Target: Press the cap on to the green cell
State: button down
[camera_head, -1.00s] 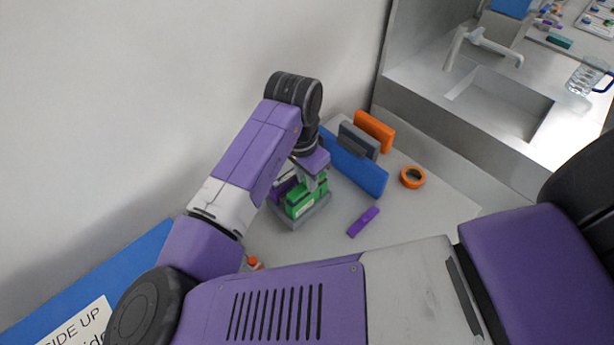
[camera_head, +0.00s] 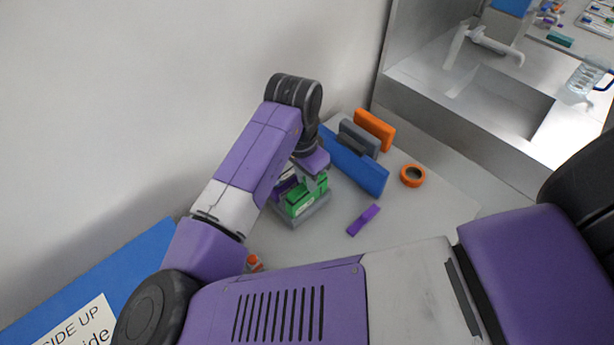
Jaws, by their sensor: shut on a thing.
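The green cell (camera_head: 299,205) stands in a grey holder (camera_head: 313,220) on the bench, with a pale label on its near face. My gripper (camera_head: 314,183) points down at the top of the green cell and is shut on the cap, which is mostly hidden by the fingers. Green shows on both sides of the fingers, and I cannot tell cap from cell there. Whether the cap is fully seated cannot be told. A purple cell (camera_head: 284,185) is beside the green one, partly behind my arm.
A purple strip (camera_head: 363,220) lies on the bench right of the holder. Blue (camera_head: 360,172), grey (camera_head: 357,139) and orange (camera_head: 374,130) blocks stand behind, near an orange ring (camera_head: 413,176). A small orange-red item (camera_head: 254,263) is at the front.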

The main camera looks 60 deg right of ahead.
dwell(0.4)
jog(key=c, duration=0.7)
grip_release()
jog(key=shift+r, duration=0.1)
jog(key=shift+r+p, duration=2.95)
jog(key=shift+r, duration=0.4)
grip_shut()
